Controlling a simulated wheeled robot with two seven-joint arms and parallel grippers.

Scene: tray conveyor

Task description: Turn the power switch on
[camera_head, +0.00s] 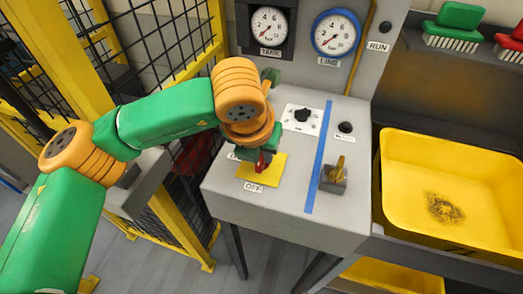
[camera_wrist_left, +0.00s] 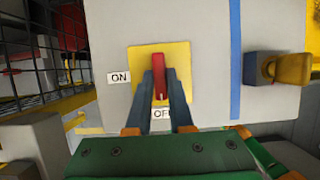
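The power switch is a red handle (camera_wrist_left: 159,72) on a yellow plate (camera_head: 269,172) on the grey panel. In the left wrist view the handle points down toward the OFF label (camera_wrist_left: 161,113). The ON label (camera_wrist_left: 119,78) is left of the yellow plate (camera_wrist_left: 140,58). My left gripper (camera_wrist_left: 160,80) has one finger on each side of the handle, and both fingers appear to touch it. In the head view my left gripper (camera_head: 262,162) hides most of the switch.
A blue stripe (camera_head: 319,158) separates the switch from a yellow-handled switch (camera_head: 335,176). A black knob (camera_head: 302,115) and two gauges (camera_head: 337,34) are behind. A yellow bin (camera_head: 440,160) stands right, and a mesh fence (camera_head: 165,45) is on the left.

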